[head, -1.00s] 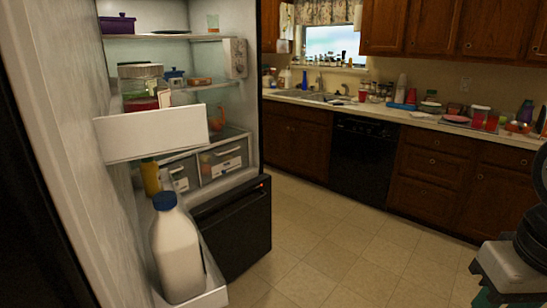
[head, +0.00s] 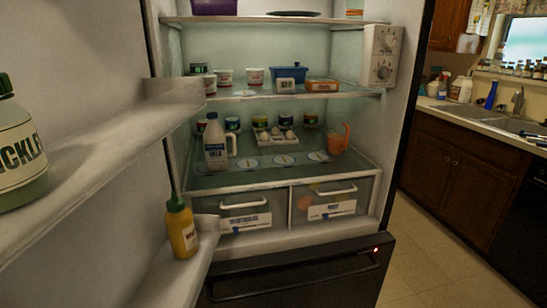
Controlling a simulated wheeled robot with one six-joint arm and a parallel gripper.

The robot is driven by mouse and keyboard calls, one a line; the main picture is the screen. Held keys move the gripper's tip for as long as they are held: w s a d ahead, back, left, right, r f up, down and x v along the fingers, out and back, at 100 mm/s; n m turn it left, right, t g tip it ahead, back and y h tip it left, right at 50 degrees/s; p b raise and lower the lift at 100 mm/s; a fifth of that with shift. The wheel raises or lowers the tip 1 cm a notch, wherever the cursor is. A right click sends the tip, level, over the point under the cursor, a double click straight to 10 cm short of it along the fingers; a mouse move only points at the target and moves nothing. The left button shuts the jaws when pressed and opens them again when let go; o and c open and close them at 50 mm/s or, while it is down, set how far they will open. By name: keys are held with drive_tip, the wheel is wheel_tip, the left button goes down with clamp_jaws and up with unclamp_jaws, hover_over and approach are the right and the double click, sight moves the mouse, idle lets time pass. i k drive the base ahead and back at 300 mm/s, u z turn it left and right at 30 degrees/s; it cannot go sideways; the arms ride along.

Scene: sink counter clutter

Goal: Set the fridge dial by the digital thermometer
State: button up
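The open fridge's control box (head: 381,55) is white and hangs on the inner right wall, near the top. It carries two round knobs, an upper dial (head: 389,42) and a lower dial (head: 383,72); their settings are too small to read. A small pale device with a grey display, which looks like the digital thermometer (head: 286,85), stands on the upper glass shelf in front of a blue dish. Its reading is not legible. My gripper is not in view.
The open door stands at left with a pickle jar (head: 18,150) and a yellow mustard bottle (head: 180,227) on its racks. A milk jug (head: 216,145), egg carton (head: 278,136) and orange pitcher (head: 339,140) stand on the lower shelf. An orange box (head: 322,85) sits beside the thermometer. Free floor (head: 430,270) lies at right.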

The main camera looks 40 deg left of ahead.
sight(389, 41)
drive_tip(key=u, duration=0.5)
drive_tip(key=i, duration=1.15)
drive_tip(key=u, duration=1.05)
drive_tip(key=i, duration=0.45)
drive_tip(key=u, duration=0.15)
